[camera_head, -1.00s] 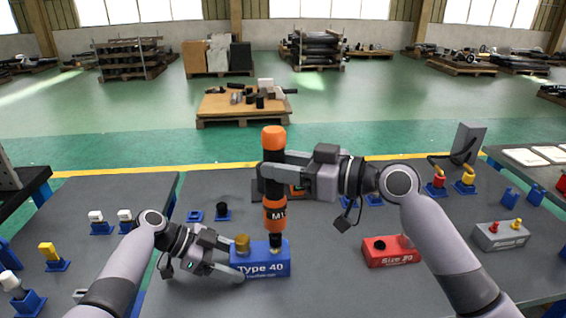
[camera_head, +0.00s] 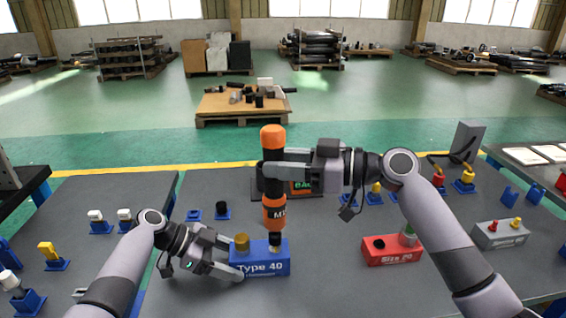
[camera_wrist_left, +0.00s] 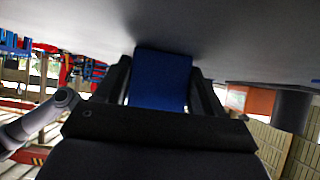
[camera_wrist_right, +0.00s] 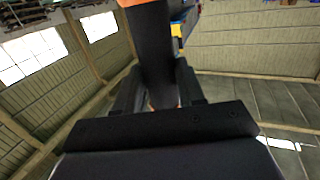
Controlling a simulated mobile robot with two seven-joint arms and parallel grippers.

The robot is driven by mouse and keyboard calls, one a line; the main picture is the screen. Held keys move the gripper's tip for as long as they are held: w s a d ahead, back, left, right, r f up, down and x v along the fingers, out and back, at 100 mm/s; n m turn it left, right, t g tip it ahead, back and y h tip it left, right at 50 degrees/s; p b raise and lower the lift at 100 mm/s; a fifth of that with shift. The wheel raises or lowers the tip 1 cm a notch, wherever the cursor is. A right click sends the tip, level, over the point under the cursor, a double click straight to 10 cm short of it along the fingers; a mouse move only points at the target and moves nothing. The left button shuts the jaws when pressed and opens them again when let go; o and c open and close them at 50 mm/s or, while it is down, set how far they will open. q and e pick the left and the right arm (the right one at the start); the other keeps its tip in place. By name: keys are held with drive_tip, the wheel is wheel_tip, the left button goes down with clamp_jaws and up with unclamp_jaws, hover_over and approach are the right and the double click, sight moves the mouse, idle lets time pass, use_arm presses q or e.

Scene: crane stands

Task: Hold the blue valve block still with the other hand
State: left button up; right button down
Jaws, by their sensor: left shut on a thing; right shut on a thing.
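The blue valve block (camera_head: 262,262), lettered "Type 40", stands on the grey table at the centre. A brass-coloured fitting (camera_head: 241,243) sits on its left top. My left gripper (camera_head: 238,262) is shut on the block's left end; the block also shows between its fingers in the left wrist view (camera_wrist_left: 160,80). My right gripper (camera_head: 272,178) is shut on the black middle of an orange and black tool (camera_head: 273,140), held upright over the block's right top. The tool's lower tip meets the fitting there. The tool also shows in the right wrist view (camera_wrist_right: 154,45).
A red block (camera_head: 391,250) lettered "Size 20" stands right of the blue block, and a grey block (camera_head: 501,235) farther right. A small display (camera_head: 301,187) stands behind the tool. Several small blue-based parts line the left and back. The table between the blue and red blocks is clear.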

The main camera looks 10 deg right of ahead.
sight(284, 144)
use_arm(q)
drive_tip(key=shift+r, duration=0.15)
use_arm(e)
drive_tip(key=shift+f, duration=1.1)
idle(3.4)
drive_tip(key=shift+r, duration=2.95)
use_arm(q)
drive_tip(key=o, duration=1.3)
drive_tip(key=shift+o, duration=0.2)
